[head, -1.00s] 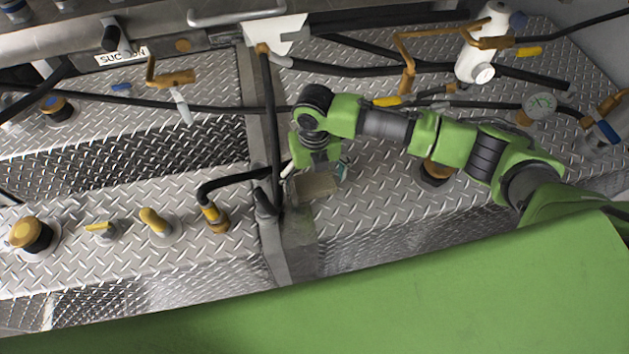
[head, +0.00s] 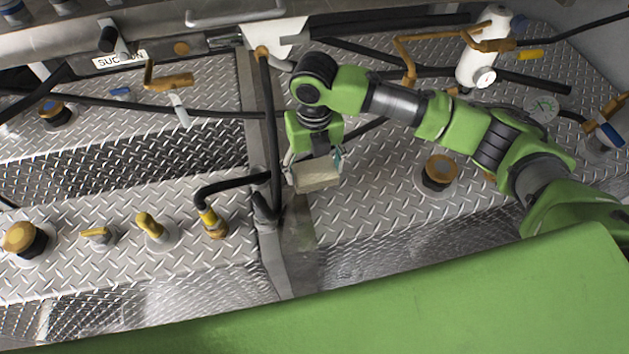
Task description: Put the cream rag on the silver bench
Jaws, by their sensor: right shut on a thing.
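The cream rag (head: 317,175) is a small, pale, folded block. My right gripper (head: 314,160) is shut on it and holds it over the silver bench (head: 375,205), the diamond-plate surface right of the metal post. I cannot tell how far above the plate the rag is. The gripper points down, and its fingertips are partly hidden by the rag. My left gripper does not show.
A metal post (head: 285,240) and black hoses stand just left of the rag. A brown-capped fitting (head: 438,172) is to its right, and a white cylinder (head: 483,50) is at the back right. Several yellow valves sit on the left plate. Bare plate lies in front of the rag.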

